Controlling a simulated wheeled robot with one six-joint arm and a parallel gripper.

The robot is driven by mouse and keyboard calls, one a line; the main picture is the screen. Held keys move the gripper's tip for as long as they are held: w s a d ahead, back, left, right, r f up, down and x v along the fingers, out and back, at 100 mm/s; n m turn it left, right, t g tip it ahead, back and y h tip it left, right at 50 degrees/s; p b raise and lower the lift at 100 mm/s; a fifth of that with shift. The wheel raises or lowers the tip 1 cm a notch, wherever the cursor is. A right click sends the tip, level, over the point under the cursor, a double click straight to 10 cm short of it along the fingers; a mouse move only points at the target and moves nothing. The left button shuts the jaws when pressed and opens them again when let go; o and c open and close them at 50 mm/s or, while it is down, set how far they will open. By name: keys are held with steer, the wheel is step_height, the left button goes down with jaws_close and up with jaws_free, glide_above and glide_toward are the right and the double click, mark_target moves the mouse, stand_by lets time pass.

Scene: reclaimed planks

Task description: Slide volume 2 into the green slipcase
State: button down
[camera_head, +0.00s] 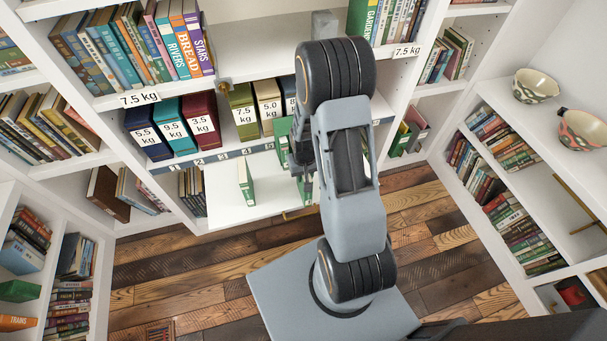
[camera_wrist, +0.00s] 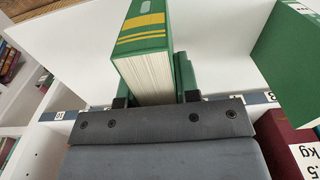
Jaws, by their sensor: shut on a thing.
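My gripper (camera_wrist: 155,98) is shut on a green book (camera_wrist: 146,42) with yellow bands and cream page edges. Its dark fingers show on either side of the book in the wrist view. In the head view my gripper (camera_head: 303,165) is over the white ledge, and my arm hides much of the held book. Another narrow green piece (camera_wrist: 184,72) is close beside the held book; I cannot tell whether it is the slipcase. A separate green upright piece (camera_head: 245,182) stands on the ledge to the left; a large green face (camera_wrist: 290,60) is at the wrist view's right. No volume number is readable.
The white ledge (camera_head: 222,193) has bare room around the left green piece. Behind it are weight-labelled boxes, including a maroon box (camera_head: 201,110) and a teal box (camera_head: 170,118). A numbered strip (camera_head: 215,156) runs along the shelf edge. Bookshelves flank both sides.

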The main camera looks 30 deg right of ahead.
steer(key=shift+w+d+b, duration=0.2)
steer(key=shift+w, duration=0.75)
steer(key=shift+w+d+b, duration=0.15)
steer(key=shift+w, duration=0.75)
steer(key=shift+w+d+b, duration=0.2)
steer(key=shift+w, duration=0.75)
steer(key=shift+w+d+b, duration=0.2)
steer(key=shift+w+b, duration=0.1)
steer(key=shift+w, duration=0.65)
steer(key=shift+w+d+b, duration=0.15)
steer(key=shift+w+b, duration=0.15)
steer(key=shift+w, duration=0.6)
steer(key=shift+w+d+b, duration=0.2)
steer(key=shift+w+b, duration=0.1)
steer(key=shift+w, duration=0.65)
steer(key=shift+s+a, duration=0.25)
steer(key=shift+s, duration=0.9)
steer(key=shift+s+a, duration=0.25)
steer(key=shift+s, duration=0.85)
